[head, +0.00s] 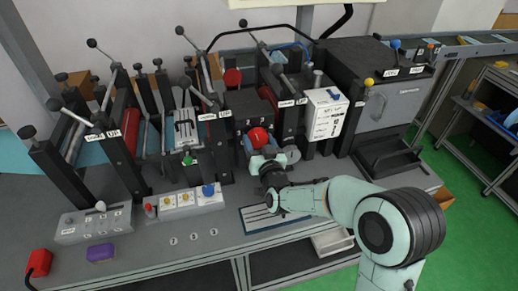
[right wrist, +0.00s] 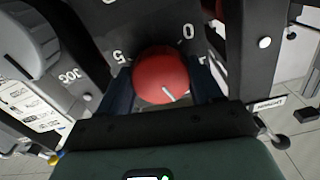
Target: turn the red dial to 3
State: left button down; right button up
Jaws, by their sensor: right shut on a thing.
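The red dial (head: 258,137) is a round knob on the front of the machine at the middle of the bench. In the right wrist view the dial (right wrist: 162,74) fills the space between my right gripper's dark fingers (right wrist: 163,88). The right gripper (head: 257,150) is shut on it. A short white line on the dial points down and slightly right in that view, toward my gripper. My left gripper is not in view.
A white labelled box (head: 326,113) stands right of the dial, with a lever (head: 283,82) beside it. A grey control box with coloured knobs (head: 185,203) and a blue-edged tray (head: 268,217) lie in front. Another red knob (head: 232,77) sits behind.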

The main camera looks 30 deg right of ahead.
jog(key=m+b, duration=0.5)
jog(key=b, duration=0.2)
jog(key=shift+f, duration=0.15)
jog(key=shift+a+r+m+b, duration=0.1)
jog(key=shift+r+m+b, duration=0.1)
jog(key=shift+m+b, duration=1.4)
jog(key=o, duration=1.1)
jog(key=shift+c, duration=0.2)
jog(key=v, duration=1.3)
jog(key=shift+s+a, duration=0.15)
jog(key=shift+s, duration=0.05)
